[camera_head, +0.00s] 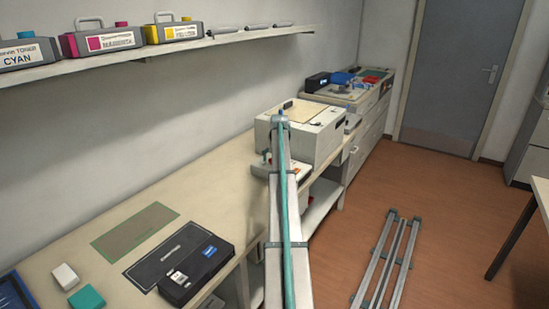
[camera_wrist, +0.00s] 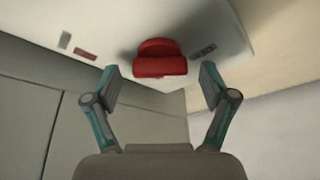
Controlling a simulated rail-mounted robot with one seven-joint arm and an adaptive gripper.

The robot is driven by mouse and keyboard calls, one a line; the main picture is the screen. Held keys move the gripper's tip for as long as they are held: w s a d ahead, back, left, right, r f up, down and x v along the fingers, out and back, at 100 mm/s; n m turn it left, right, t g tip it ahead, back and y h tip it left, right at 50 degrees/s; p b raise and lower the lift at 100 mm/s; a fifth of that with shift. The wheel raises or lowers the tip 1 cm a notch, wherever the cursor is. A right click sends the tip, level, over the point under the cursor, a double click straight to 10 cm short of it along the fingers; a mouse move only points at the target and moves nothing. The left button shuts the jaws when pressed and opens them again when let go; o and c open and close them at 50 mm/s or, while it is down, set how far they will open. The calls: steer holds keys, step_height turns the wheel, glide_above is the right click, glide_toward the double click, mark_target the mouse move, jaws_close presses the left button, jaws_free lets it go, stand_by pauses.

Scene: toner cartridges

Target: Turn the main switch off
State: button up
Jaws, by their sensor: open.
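A red switch (camera_wrist: 160,60) sticks out from a pale panel (camera_wrist: 215,25) in the wrist view. It has a rounded top part and a wider block below. My gripper (camera_wrist: 158,78) is open, with one finger to the left of the switch and one to the right. I see a gap on both sides, and nothing is held. Which position the switch stands in, I cannot tell. In the head view, my arm reaches to a cream machine (camera_head: 318,135) on the counter and hides part of it. My gripper cannot be made out there.
The panel carries a small dark red label (camera_wrist: 86,54) and a dark marking right of the switch. On the near counter (camera_head: 190,195) lie a black case (camera_head: 195,270) and a green-edged mat (camera_head: 135,232). Toner cartridges stand on the wall shelf (camera_head: 150,58). Rails (camera_head: 388,262) lie on the floor.

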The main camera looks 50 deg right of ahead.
steer(key=shift+r, duration=0.1)
steer(key=v, duration=1.1)
steer(key=shift+r, duration=0.4)
steer(key=shift+a, duration=0.15)
